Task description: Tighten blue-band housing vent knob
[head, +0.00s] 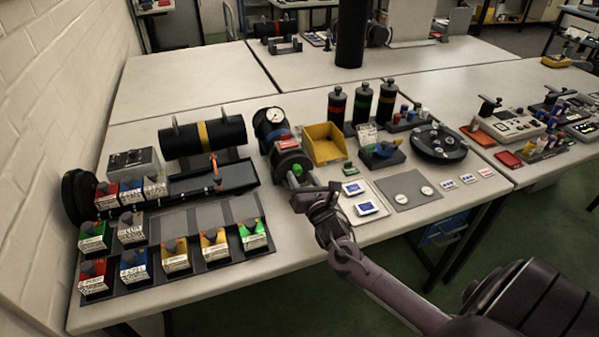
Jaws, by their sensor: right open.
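A dark cylindrical housing (264,128) lies near the middle of the bench, with a white dial gauge (274,115) on top and a bluish tint around its body. I cannot clearly make out the band. A red part (284,143) sits on it, and a small green knob (297,170) shows at its near end. My right gripper (298,187) is open, just in front of and below the green knob. I cannot tell whether its fingers touch the knob. Part of the housing's near end is hidden by the gripper. My left gripper is not in view.
Left of the housing lie a black cylinder with a yellow band (203,137) and several labelled bins (176,257). On the right are a yellow bin (323,143), upright black bottles (362,103), a round black holder (438,143) and a grey mat (407,203).

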